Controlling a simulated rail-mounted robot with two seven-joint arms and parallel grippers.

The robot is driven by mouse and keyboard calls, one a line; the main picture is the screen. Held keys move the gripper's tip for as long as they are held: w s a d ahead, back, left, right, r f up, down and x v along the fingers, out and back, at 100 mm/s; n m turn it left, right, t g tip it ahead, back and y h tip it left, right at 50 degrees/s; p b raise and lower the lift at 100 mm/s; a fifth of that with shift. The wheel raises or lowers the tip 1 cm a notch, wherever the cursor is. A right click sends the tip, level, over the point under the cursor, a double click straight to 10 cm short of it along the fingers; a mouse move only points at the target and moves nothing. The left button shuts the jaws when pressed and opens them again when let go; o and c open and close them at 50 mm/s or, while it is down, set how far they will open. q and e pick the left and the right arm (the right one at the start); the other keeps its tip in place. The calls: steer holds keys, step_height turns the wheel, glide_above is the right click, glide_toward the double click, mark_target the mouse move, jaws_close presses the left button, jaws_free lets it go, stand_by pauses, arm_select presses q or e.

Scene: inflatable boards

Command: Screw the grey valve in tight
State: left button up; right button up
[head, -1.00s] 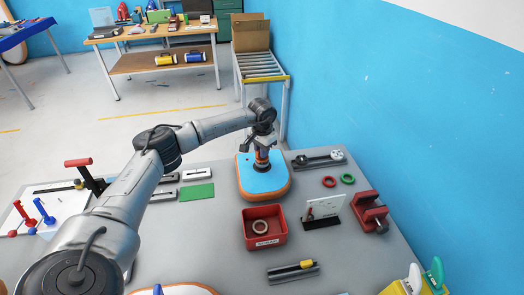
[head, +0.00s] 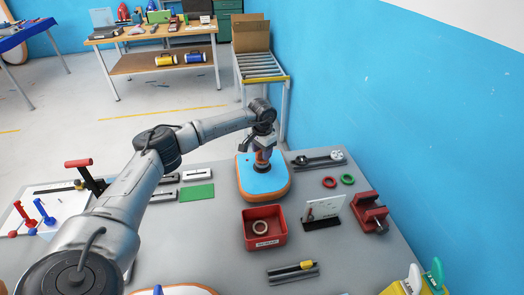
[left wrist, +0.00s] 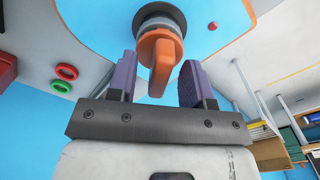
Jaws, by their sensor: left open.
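The blue inflatable board (head: 264,184) with an orange rim lies flat near the back of the grey table. In the left wrist view, the grey valve (left wrist: 152,19) sits at the board's face (left wrist: 98,28), with an orange cap and a flat orange grip (left wrist: 161,66) standing out from it. My left gripper (left wrist: 159,72) is open, its two purple fingers on either side of the orange grip, with a visible gap on each side. In the head view my left gripper (head: 262,152) points down over the board and hides most of the valve. My right gripper is not in view.
A red bin (head: 250,240) with a ring inside stands in front of the board. Red (head: 329,182) and green (head: 347,179) rings, a red clamp-like block (head: 369,212) and a white panel (head: 322,209) are to the right. A green pad (head: 197,191) lies left.

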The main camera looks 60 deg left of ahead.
arm_select(q)
steer(key=shift+r+p, duration=1.8)
steer(key=shift+r, duration=0.65)
steer(key=shift+n+p, duration=0.35)
steer(key=shift+n, duration=0.25)
steer(key=shift+n+p, duration=0.5)
steer(key=shift+n, duration=0.9)
steer(key=shift+n+p, duration=0.45)
steer(key=shift+n, duration=0.35)
steer(key=shift+n+p, duration=0.4)
steer(key=shift+n, duration=0.8)
